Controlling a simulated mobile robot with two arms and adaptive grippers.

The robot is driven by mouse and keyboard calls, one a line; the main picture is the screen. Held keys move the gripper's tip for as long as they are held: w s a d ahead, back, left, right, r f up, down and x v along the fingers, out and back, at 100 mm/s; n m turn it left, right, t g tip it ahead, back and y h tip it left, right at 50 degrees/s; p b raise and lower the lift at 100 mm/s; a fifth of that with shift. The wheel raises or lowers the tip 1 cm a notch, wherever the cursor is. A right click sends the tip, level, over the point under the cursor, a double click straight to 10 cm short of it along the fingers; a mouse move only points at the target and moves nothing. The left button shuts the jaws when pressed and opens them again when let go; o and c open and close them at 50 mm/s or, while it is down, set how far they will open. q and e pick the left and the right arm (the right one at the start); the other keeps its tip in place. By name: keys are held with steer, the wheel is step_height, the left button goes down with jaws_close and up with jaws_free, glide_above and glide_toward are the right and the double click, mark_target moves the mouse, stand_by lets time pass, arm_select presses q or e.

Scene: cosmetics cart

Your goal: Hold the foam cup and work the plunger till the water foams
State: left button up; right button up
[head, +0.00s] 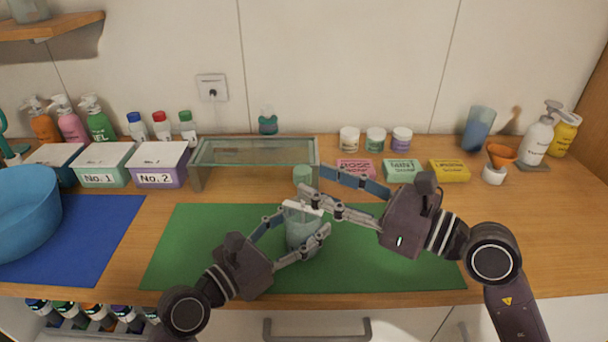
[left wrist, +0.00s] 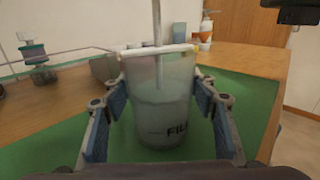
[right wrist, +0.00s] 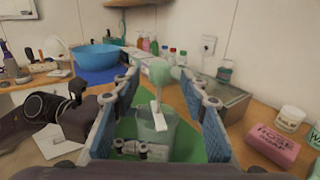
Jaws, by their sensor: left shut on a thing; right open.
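The clear foam cup (head: 302,238) stands upright on the green mat (head: 390,243). It holds cloudy liquid and has lettering on its side in the left wrist view (left wrist: 166,110). My left gripper (head: 305,222) is shut on the cup, one finger on each side. A thin plunger rod (left wrist: 157,22) rises from the cup through a white bar across its rim. The plunger's pale green knob (head: 302,174) is above the cup; it also shows in the right wrist view (right wrist: 159,72). My right gripper (head: 312,182) is open at the knob, its fingers apart on either side.
A glass stand (head: 255,153) is behind the cup. Soap boxes (head: 402,171) and jars (head: 375,139) are at the back right. A blue basin (head: 25,210) stands on a blue mat (head: 105,225) at the left. The mat's right side is clear.

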mark_target(310, 179)
steer(key=shift+x, duration=2.2)
steer(key=shift+c, duration=0.3)
jaws_close()
